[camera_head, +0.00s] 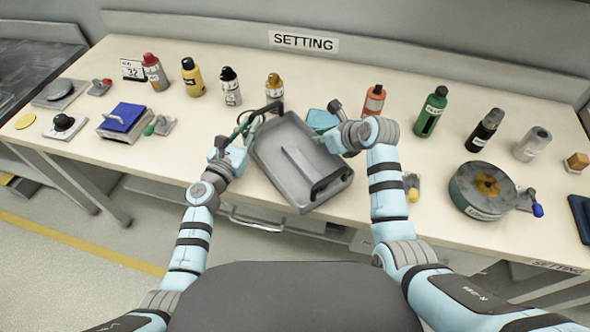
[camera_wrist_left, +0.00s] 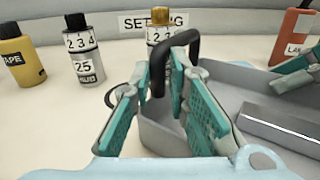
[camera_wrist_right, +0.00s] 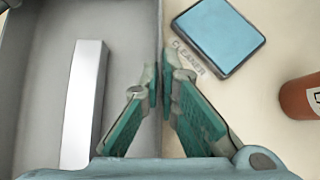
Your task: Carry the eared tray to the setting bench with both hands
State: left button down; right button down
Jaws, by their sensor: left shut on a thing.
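The grey eared tray (camera_head: 268,150) is on or just above the setting bench (camera_head: 190,165), slanted, with one end over the front edge. It has a raised bar inside and a dark ear at each end. My left gripper (camera_head: 242,132) is shut on the far-left ear (camera_wrist_left: 185,40), which arches between its fingers. My right gripper (camera_head: 335,108) is at the tray's right side wall. In the right wrist view, its fingertips (camera_wrist_right: 162,75) are close together, one on each side of the wall. Whether they press on it is unclear. The near-right ear (camera_head: 332,181) is free.
A blue cleaner pad (camera_wrist_right: 216,33) lies just right of the tray. Bottles stand behind, including an orange one (camera_head: 374,101) and a green one (camera_head: 430,112). A round grey tin (camera_head: 478,203) stands at the right, a blue block (camera_head: 124,116) at the left.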

aim_at(343, 160)
pick_arm(q)
jog(key=c, duration=1.9)
grip_release()
jog(key=shift+s+d+f, duration=0.1)
jog(key=shift+d+f, duration=0.1)
jog(key=shift+f, duration=0.45)
jog(key=shift+c, duration=0.2)
pick_arm(e)
jog(key=c, duration=2.3)
grip_release()
jog(key=shift+a+f, duration=0.25)
jog(key=shift+f, duration=0.25)
pick_arm(q)
jog(key=o, duration=0.4)
jog(key=shift+a+r, duration=0.1)
jog(key=shift+r, duration=0.15)
pick_arm(e)
jog(key=o, duration=0.5)
jog(key=shift+d+r, duration=0.15)
jog(key=shift+d, duration=0.05)
